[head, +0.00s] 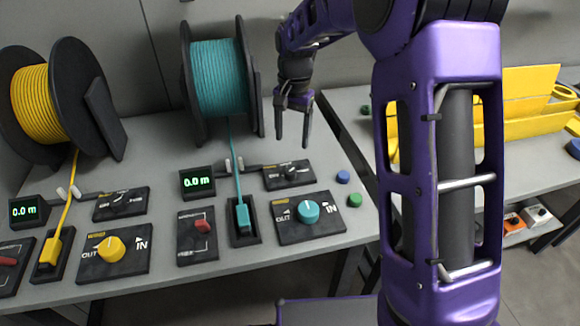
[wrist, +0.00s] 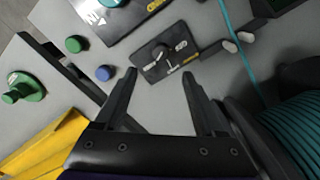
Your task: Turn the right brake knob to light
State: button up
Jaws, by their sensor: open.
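The right brake knob (head: 290,172) is a small dark knob on a black plate behind the teal IN/OUT dial. It also shows in the wrist view as a dark knob (wrist: 158,55) with a light-coloured bar, on its labelled plate (wrist: 185,42). My gripper (head: 293,140) is open and empty above the table, over the area just behind the brake plate. In the wrist view, my gripper's fingertips (wrist: 160,75) are spread apart on either side of the plate's near edge, not touching the knob. The knob's exact setting is too small to read.
The teal spool (head: 217,78) stands left of my gripper, its cable running to a teal connector (head: 242,217). The teal dial (head: 307,212) sits in front of the brake plate. Blue (head: 342,177) and green (head: 355,200) buttons lie to the right. A yellow spool (head: 45,105) stands far left.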

aim_at(290, 171)
jog(key=f, duration=0.6)
jog(key=f+b, duration=0.1)
jog(key=f, duration=0.5)
jog(key=shift+w+a+f, duration=0.1)
jog(key=shift+w+a, duration=0.05)
jog(key=shift+w, duration=0.05)
grip_shut()
